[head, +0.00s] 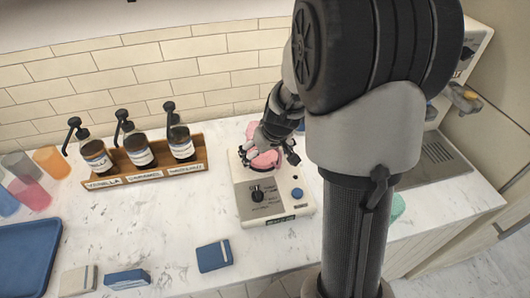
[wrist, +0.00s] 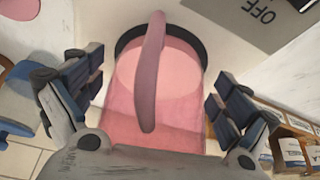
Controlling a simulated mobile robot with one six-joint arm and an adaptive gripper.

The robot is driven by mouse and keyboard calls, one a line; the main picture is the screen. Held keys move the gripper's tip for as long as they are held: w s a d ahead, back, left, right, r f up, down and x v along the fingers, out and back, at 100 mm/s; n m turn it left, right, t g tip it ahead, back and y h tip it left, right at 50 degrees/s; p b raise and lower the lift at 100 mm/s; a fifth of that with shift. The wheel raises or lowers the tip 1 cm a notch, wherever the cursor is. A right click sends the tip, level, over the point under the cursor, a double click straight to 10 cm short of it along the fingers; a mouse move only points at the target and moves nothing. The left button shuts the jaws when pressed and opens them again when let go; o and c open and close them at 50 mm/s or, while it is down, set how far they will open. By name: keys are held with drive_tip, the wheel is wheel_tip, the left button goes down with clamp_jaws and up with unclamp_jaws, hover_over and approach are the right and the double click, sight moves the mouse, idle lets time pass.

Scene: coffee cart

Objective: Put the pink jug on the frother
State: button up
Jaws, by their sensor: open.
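The pink jug (head: 265,160) stands on the white frother (head: 245,203), at its back part, partly hidden by my gripper. In the wrist view the jug (wrist: 155,138) shows its handle (wrist: 152,70) toward the camera and a black ring (wrist: 197,45) of the frother around its far end. It looks upright, but I cannot tell whether it is fully seated. My gripper (head: 269,158) is open, with one finger on each side of the jug, and gaps show between fingers and jug. The frother has a black knob and a blue button.
A wooden rack (head: 155,165) with three syrup pump bottles stands left of the frother. Coloured cups (head: 52,161) and a blue tray (head: 25,258) are farther left. Small boxes (head: 213,255) lie at the front. A machine with a drip tray (head: 444,160) stands right.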

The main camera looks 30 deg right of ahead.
drive_tip(key=shift+r, duration=0.1)
idle(0.3)
drive_tip(key=shift+r+p, duration=0.35)
drive_tip(key=p+v, duration=0.4)
drive_tip(key=v, duration=0.7)
drive_tip(key=s+a+r, duration=0.8)
drive_tip(key=a, duration=0.1)
drive_tip(key=s+a, duration=0.2)
drive_tip(key=s, duration=0.4)
drive_tip(key=s+a+r, duration=0.1)
drive_tip(key=s+a, duration=0.1)
drive_tip(key=s, duration=0.4)
drive_tip(key=shift+a+r+n, duration=0.3)
drive_tip(key=shift+a+n, duration=0.05)
drive_tip(key=shift+n, duration=0.05)
drive_tip(key=shift+w, duration=0.1)
